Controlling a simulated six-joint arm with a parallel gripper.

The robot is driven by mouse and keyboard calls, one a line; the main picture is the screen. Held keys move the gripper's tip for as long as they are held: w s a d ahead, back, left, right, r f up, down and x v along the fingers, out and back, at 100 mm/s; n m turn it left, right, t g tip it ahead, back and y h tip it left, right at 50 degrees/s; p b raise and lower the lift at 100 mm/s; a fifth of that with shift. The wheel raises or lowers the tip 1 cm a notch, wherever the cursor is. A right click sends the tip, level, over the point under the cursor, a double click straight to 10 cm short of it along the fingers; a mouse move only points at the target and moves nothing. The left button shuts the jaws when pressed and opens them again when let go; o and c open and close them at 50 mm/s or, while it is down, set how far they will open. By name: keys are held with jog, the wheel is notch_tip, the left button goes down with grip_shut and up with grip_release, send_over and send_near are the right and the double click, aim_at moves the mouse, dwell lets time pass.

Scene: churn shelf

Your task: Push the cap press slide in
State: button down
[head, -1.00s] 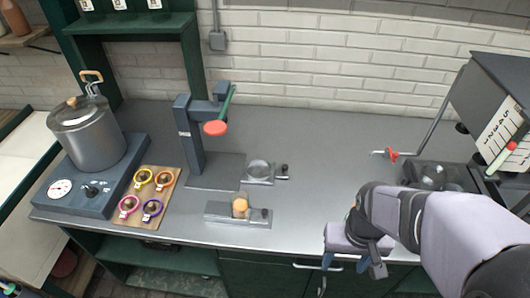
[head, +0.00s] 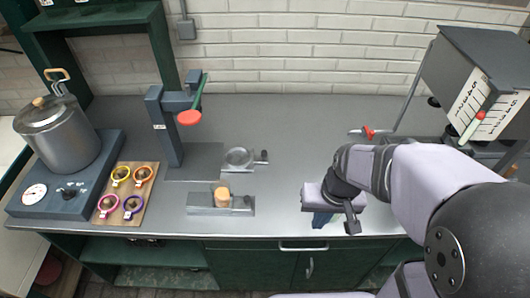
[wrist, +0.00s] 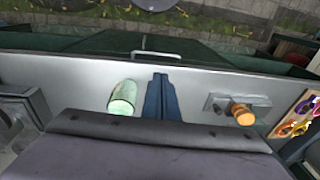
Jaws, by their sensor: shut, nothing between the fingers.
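The cap press (head: 173,125) is a dark grey stand with a green lever and red knob, at the back left of the counter in the head view. A slide plate with a round metal cup (head: 238,157) and a small black knob sticks out to the right of its base. My gripper (head: 322,219) is over the counter, right of and nearer than that slide, and apart from it. Its blue fingers are together and empty in the wrist view (wrist: 160,97). The cap press is not seen in the wrist view.
A grey rail with a tan cylinder (head: 222,195) lies in front of the press. A board with coloured rings (head: 127,192), a pot (head: 58,135) and a dispenser box (head: 475,85) flank the counter.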

jog(key=w+r+n+t+y+b, duration=0.1)
jog(key=w+n+t+y+b, duration=0.35)
jog(key=w, duration=2.25)
jog(key=w+a+f+p, duration=0.1)
jog(key=a+f, duration=0.1)
jog(key=w+a+f+m+g+p, duration=0.1)
jog(key=f, duration=0.2)
jog(key=w+a+f+g+y+p, duration=0.1)
jog(key=a+f, duration=0.1)
jog(key=shift+a+f, duration=0.15)
jog(key=shift+a, duration=0.15)
jog(key=a+p, duration=0.2)
jog(key=a, duration=0.1)
jog(key=shift+s+f, duration=0.1)
jog(key=shift+f, duration=0.05)
jog(key=shift+s+a+f+p, duration=0.1)
jog(key=shift+a+f+p, duration=0.1)
jog(key=shift+a+p, duration=0.25)
jog(key=shift+a, duration=0.1)
